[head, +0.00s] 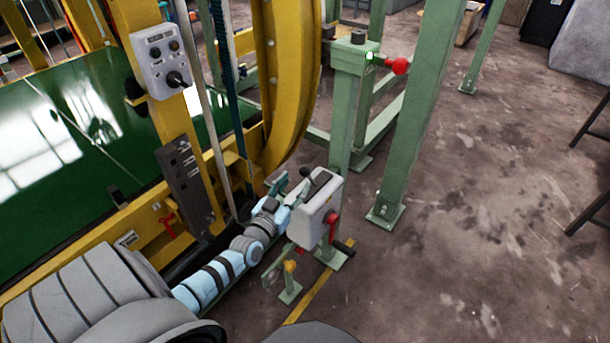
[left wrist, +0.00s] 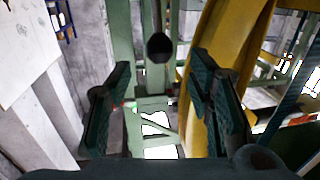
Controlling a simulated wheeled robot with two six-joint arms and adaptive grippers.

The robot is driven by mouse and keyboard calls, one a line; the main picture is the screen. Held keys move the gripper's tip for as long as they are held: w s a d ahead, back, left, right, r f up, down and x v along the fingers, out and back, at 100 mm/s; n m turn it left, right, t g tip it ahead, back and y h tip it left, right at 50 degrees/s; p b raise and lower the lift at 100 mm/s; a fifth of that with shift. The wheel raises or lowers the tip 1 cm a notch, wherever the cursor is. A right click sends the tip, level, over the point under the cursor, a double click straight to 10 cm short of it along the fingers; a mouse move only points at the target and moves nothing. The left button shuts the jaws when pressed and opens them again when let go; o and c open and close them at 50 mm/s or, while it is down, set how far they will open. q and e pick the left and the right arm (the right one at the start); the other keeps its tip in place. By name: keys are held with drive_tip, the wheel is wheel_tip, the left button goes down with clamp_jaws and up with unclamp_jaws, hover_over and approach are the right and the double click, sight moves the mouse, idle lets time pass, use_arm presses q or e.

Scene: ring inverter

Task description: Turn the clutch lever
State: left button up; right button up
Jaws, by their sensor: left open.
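A pale grey box (head: 316,212) stands on a green post, with a black lever (head: 308,174) on its top. I take this as the clutch lever, but the frames carry no label. My left gripper (head: 286,188) is just left of the box, close to the lever. In the left wrist view the gripper (left wrist: 161,108) has its two teal-padded fingers wide apart. A black round-ended bar (left wrist: 160,47) shows beyond and between them, not gripped; it is probably the lever. My right gripper is not in view.
A red handle (head: 333,226) and a black handle (head: 343,247) stick out of the box's right side. A yellow machine ring (head: 292,80) stands behind the gripper. Open floor (head: 470,240) lies right.

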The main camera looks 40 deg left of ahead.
sight(303, 175)
use_arm(q)
drive_tip(key=w+b, duration=0.1)
drive_tip(key=w, duration=0.1)
drive_tip(key=w+b, duration=0.1)
drive_tip(key=w, duration=0.1)
drive_tip(key=w+a, duration=0.1)
drive_tip(key=w, duration=0.1)
drive_tip(key=shift+a+f+b, duration=0.1)
drive_tip(key=shift+f+b, duration=0.3)
drive_tip(key=shift+w+a+r, duration=0.1)
drive_tip(key=shift+w+r, duration=0.1)
drive_tip(key=shift+w, duration=0.3)
drive_tip(key=shift+r, duration=0.1)
drive_tip(key=shift+c, duration=0.4)
clamp_jaws()
